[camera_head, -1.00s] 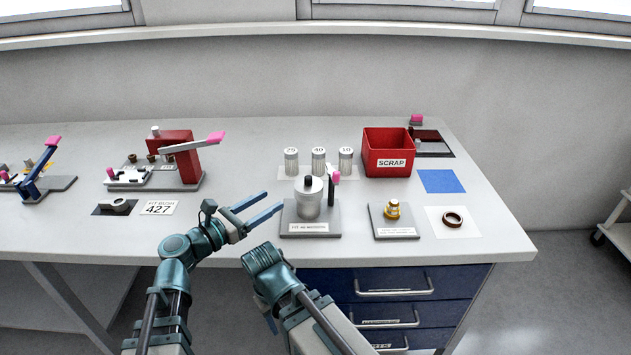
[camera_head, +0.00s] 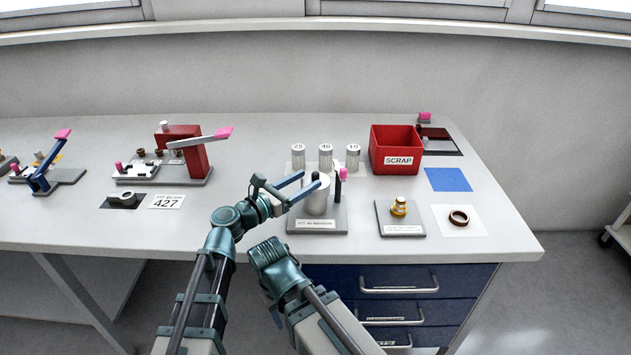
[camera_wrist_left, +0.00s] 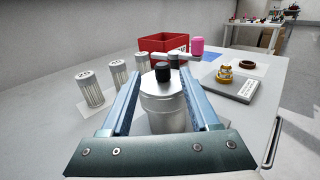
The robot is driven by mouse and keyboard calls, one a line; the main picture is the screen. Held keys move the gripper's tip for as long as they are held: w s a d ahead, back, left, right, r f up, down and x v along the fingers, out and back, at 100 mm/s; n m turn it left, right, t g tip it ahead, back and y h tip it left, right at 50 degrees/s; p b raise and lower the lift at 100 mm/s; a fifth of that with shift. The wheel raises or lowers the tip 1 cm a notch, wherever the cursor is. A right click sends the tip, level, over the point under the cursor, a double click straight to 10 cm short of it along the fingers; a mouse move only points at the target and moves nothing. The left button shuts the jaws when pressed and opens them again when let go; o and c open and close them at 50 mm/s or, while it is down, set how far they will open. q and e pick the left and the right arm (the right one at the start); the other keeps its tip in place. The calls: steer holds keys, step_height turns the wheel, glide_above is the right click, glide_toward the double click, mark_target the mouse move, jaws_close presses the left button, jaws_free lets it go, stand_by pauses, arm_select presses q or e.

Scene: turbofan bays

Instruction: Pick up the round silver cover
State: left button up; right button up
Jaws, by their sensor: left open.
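The round silver cover, with a black knob on top, sits on a silver cylinder (camera_head: 317,200) on a grey base plate (camera_head: 330,222). In the left wrist view the cover (camera_wrist_left: 160,87) and its black knob (camera_wrist_left: 162,71) stand between my fingers. My left gripper (camera_head: 308,186) is open, with one finger on each side of the cover and cylinder. Whether the fingers touch it cannot be told. My right gripper (camera_head: 266,252) is low at the front edge of the table, and its fingers are not clear to see.
A pink-tipped lever (camera_head: 342,175) stands close to the right of the cylinder. Several small silver canisters (camera_head: 326,158) stand behind, beside the red SCRAP box (camera_head: 397,160). A plate with a brass part (camera_head: 399,207) is to the right.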

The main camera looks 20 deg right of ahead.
mark_target(312, 177)
arm_select(q)
steer(key=x, duration=0.4)
steer(key=shift+s+d+r, duration=0.1)
steer(key=shift+c, duration=0.2)
jaws_close()
